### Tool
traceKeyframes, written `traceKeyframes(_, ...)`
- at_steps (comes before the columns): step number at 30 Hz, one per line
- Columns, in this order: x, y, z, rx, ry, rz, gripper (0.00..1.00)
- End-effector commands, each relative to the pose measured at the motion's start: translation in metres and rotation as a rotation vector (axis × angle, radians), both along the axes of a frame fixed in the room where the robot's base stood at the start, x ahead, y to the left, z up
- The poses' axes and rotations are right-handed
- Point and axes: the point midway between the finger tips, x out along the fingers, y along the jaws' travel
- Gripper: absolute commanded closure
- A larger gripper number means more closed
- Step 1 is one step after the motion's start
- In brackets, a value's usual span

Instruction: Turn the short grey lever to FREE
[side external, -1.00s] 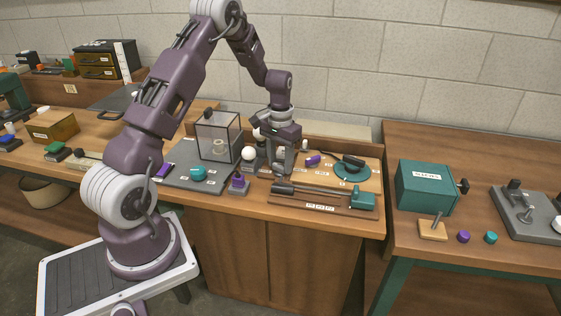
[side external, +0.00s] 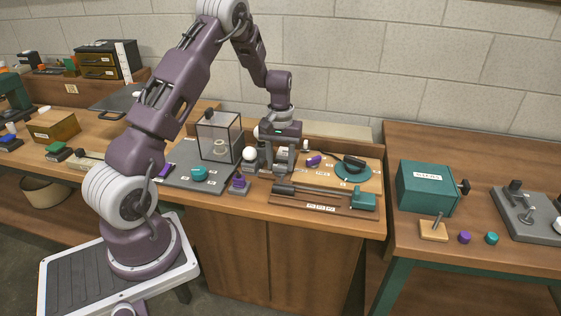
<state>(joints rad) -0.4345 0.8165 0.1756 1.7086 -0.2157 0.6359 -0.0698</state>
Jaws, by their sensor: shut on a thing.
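My gripper (side external: 275,163) points down at the back of the middle bench, between the clear case and the round teal base. It is shut on what appears to be the short grey lever. The lever is mostly hidden by the fingers, and its label and exact angle cannot be read at this size. A white ball-shaped knob (side external: 250,154) shows just left of the fingers.
Left of my gripper is a clear case (side external: 220,137) on a grey board with a teal knob (side external: 199,173). A purple-topped part (side external: 239,182) stands in front. To the right lie a teal base with a black handle (side external: 353,168) and a long-rod fixture (side external: 325,195).

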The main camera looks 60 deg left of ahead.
Motion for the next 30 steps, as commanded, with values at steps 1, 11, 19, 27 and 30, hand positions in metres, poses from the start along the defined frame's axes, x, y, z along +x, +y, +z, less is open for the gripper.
traceKeyframes(1,0.002,0.001,0.001,0.001,-0.006,0.004,0.97)
traceKeyframes(11,0.002,0.001,0.001,0.001,-0.006,0.003,0.43)
traceKeyframes(19,0.001,0.0,0.0,0.001,-0.002,0.002,0.35)
traceKeyframes(27,0.002,0.001,0.036,0.004,-0.006,0.0,0.35)
traceKeyframes(30,0.002,0.001,0.056,0.003,-0.007,0.001,0.35)
